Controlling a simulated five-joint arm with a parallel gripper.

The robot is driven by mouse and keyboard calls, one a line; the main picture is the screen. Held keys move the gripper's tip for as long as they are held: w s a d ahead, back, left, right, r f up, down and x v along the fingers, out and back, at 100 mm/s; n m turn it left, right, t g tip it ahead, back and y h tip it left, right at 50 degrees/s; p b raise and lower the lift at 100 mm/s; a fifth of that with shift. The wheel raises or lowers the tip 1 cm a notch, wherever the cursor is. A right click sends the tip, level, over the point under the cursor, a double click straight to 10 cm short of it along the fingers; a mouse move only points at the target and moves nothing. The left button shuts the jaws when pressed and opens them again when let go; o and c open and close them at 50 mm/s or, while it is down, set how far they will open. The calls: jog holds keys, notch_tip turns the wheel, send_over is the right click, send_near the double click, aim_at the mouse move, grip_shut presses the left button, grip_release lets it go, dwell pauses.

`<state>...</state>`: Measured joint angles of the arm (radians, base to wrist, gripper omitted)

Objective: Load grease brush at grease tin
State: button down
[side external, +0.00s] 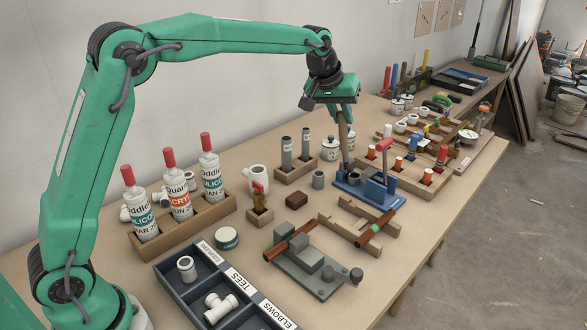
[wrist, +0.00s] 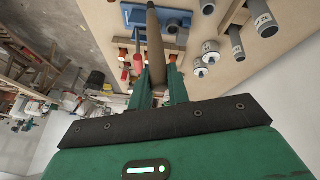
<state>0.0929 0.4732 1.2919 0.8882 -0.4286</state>
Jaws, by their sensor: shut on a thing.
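My gripper (side external: 343,112) is shut on the brown handle of the grease brush (side external: 345,142), which hangs nearly upright below the jaws. The brush (wrist: 155,45) also shows between the two green fingers (wrist: 161,88) in the wrist view. Its lower end is over or behind the blue vise in the side view; I cannot tell whether it touches anything, and bristles cannot be made out. A squat round tin (side external: 227,238) with a teal band stands well to the left of the brush. Its label is too small to read, so I cannot tell whether it is the grease tin.
The blue vise (side external: 378,192) stands close below the brush. White lidded pots (side external: 330,149) and a block with grey tubes (side external: 287,172) are to its left. A grey cup (side external: 318,180) stands nearby. Several bottles in a wooden rack (side external: 210,222) are further left.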

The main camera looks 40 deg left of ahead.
jog(key=shift+r, duration=0.8)
jog(key=s+a+g, duration=0.2)
jog(key=s+a, duration=0.5)
jog(key=s, duration=0.5)
jog(key=s+a+g, duration=0.1)
jog(key=s+a, duration=0.5)
jog(key=s, duration=0.6)
jog(key=s+x, duration=0.1)
jog(key=x, duration=0.6)
jog(key=shift+s+a+f+m+g+y, duration=0.2)
jog(key=shift+s+a+m+g+y, duration=0.15)
jog(key=shift+s+y, duration=0.1)
jog(key=shift+f, duration=3.65)
